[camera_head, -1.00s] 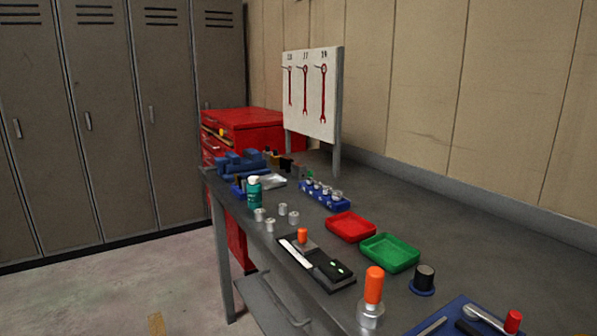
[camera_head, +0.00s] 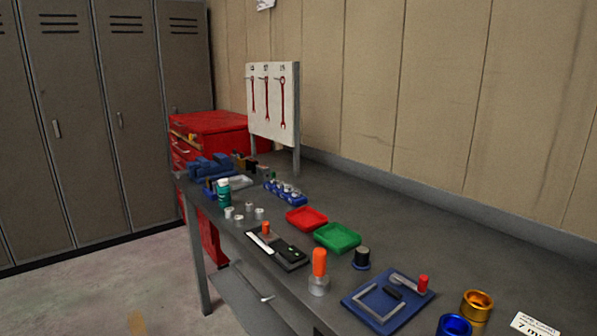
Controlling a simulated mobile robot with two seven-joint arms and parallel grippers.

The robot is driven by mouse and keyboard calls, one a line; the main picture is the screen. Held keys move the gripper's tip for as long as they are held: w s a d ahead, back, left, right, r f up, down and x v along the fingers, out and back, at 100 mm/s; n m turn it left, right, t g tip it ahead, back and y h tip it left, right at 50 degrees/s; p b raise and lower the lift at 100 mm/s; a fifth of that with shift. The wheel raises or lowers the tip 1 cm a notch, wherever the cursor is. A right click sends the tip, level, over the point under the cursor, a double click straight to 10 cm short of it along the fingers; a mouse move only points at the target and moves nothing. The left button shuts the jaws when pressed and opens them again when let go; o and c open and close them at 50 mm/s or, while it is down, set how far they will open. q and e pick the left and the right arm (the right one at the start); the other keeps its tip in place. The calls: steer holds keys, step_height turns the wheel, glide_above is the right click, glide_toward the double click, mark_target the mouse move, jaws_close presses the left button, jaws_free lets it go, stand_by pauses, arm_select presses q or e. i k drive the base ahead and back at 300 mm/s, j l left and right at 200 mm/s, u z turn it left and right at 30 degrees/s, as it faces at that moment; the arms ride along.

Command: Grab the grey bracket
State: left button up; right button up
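A blue plate (camera_head: 350,301) lies on the workbench at the lower right of the head view. A thin light-grey L-shaped piece (camera_head: 381,320) lies along its near side and looks like a grey bracket. A grey part (camera_head: 403,282) with a red cylindrical end (camera_head: 423,283) and a small black block (camera_head: 393,293) are also on the plate. I cannot tell for certain which grey part is the bracket. Neither of my grippers is in view.
A wrench board (camera_head: 273,115) stands behind. Open floor lies left.

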mark_target(262, 169)
steer(key=i+j+z, duration=0.15)
steer(key=z, duration=0.3)
steer(key=i+j+z, duration=0.1)
steer(key=j+z, duration=0.3)
steer(key=i+j+z, duration=0.2)
steer(key=j, duration=0.15)
steer(key=j+z, duration=0.4)
steer(key=j, duration=0.7)
steer(key=j+z, duration=0.15)
steer(key=j, duration=1.45)
steer(key=i, duration=0.05)
